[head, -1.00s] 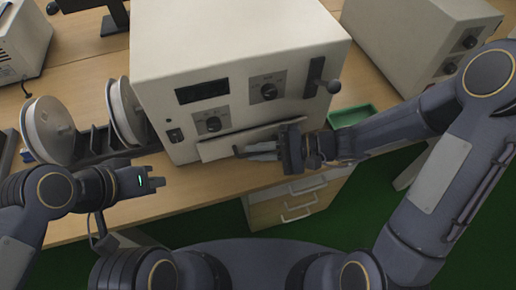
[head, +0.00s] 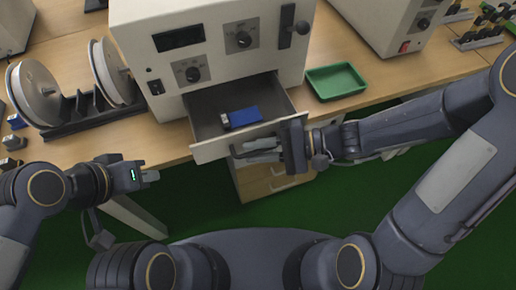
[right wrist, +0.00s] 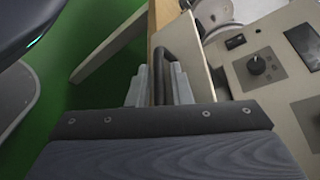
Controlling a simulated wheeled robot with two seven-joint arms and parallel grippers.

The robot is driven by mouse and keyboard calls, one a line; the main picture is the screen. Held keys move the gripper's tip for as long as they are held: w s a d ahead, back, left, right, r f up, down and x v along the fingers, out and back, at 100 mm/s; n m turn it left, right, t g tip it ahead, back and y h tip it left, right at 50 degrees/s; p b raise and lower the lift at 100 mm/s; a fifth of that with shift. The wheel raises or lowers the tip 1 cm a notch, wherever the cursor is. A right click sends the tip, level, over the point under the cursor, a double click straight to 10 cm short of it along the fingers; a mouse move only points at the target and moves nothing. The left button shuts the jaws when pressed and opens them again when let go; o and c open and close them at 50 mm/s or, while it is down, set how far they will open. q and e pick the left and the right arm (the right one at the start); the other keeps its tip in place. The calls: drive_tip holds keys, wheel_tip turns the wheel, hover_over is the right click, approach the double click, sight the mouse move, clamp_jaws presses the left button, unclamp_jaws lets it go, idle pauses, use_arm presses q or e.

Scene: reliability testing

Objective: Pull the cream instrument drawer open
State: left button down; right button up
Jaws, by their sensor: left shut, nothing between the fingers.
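The cream instrument drawer (head: 212,151) is pulled out from the front of the cream instrument (head: 215,58). Its grey inside shows, with a blue-and-white object (head: 240,117) lying in it. My right gripper (head: 262,146) is at the drawer's front. In the right wrist view its two fingers (right wrist: 160,88) stand on either side of the dark bar handle (right wrist: 161,62), shut on it. The drawer front (right wrist: 197,62) shows just beside them. My left gripper (head: 150,176) is shut and empty, left of the drawer and apart from it.
A green tray (head: 336,81) lies on the wooden table (head: 180,134) right of the instrument. White reels (head: 36,92) on a dark rack stand to the left. Another cream box (head: 385,28) is at the back right. A lower cabinet (head: 265,178) sits under the open drawer.

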drive_tip(key=p+v, duration=0.1)
drive_tip(key=v, duration=0.6)
drive_tip(key=shift+d, duration=0.4)
idle(0.3)
drive_tip(key=s+d+r+n+t+h, duration=0.2)
drive_tip(key=s+d+n+t+h, duration=0.15)
drive_tip(key=d+h, duration=0.25)
drive_tip(key=s+d+r+n+t+h, duration=0.2)
drive_tip(key=s+d+h, duration=0.2)
drive_tip(key=d+h, duration=0.2)
wheel_tip(320, 180, up, 12)
drive_tip(key=p, duration=1.2)
